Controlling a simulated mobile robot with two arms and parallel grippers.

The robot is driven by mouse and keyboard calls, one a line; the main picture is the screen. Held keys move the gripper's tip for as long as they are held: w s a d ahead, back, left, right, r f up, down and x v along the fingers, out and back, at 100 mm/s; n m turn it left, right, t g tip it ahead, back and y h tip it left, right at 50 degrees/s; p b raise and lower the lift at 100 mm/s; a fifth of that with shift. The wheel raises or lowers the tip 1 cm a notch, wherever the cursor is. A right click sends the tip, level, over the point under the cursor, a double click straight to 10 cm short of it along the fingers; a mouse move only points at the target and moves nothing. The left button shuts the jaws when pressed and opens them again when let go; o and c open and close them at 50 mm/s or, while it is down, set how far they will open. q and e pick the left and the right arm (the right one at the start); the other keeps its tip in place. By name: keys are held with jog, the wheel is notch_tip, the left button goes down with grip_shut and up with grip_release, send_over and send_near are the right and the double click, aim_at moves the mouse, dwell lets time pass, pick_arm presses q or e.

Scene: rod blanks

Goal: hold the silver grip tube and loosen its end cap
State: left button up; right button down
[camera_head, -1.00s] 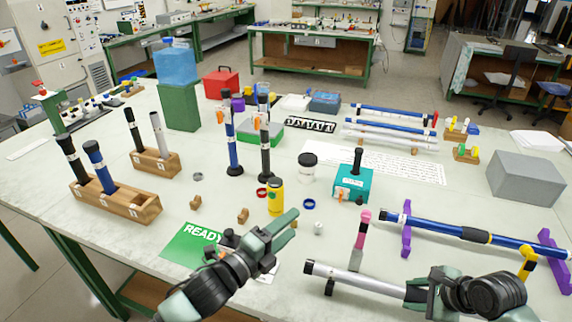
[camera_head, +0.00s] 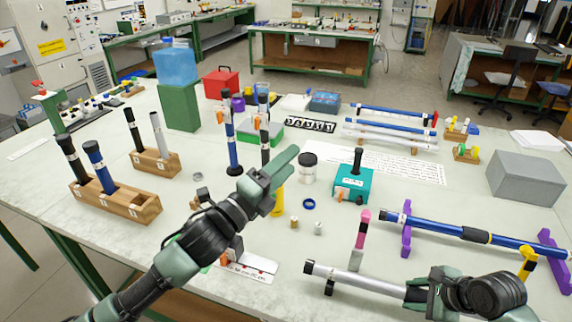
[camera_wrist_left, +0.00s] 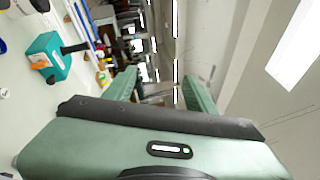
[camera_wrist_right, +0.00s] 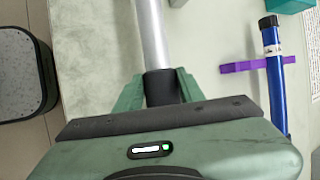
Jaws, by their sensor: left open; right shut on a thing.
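The silver grip tube (camera_head: 365,281) lies level near the front edge of the table. It has a black end cap (camera_head: 309,267) at its left end and a black grip section at its right. My right gripper (camera_head: 417,290) is shut on the black section; the right wrist view shows the silver tube (camera_wrist_right: 153,35) running out from between the fingers (camera_wrist_right: 162,88). My left gripper (camera_head: 284,168) is open and empty, raised over the table up and left of the end cap, and apart from the tube. The left wrist view shows its two spread fingers (camera_wrist_left: 160,88) with nothing between them.
A blue tube (camera_head: 460,231) rests on purple stands (camera_head: 406,228) behind the right gripper. A pink-topped post (camera_head: 361,235) stands just behind the silver tube. A teal box (camera_head: 353,184) and a white jar (camera_head: 308,168) stand beyond. Wooden racks (camera_head: 115,200) hold upright tubes at left.

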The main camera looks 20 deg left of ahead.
pick_arm(q)
jog(key=s+d+r+m+g+h, duration=0.2)
jog(key=d+r+m+g+h, duration=0.15)
jog(key=d+m+h, duration=0.4)
jog(key=s+d+r+m+g+h, duration=0.25)
jog(key=d+m+g+h, duration=0.2)
jog(key=m, duration=0.65)
jog(key=m+g+y, duration=1)
jog(key=y, duration=0.5)
send_near(309, 267)
jog(key=shift+t, duration=0.3)
jog(key=x, duration=0.6)
jog(key=a+x, duration=0.1)
jog(key=x, duration=0.2)
jog(key=shift+w+f, duration=0.25)
jog(key=shift+f, duration=0.15)
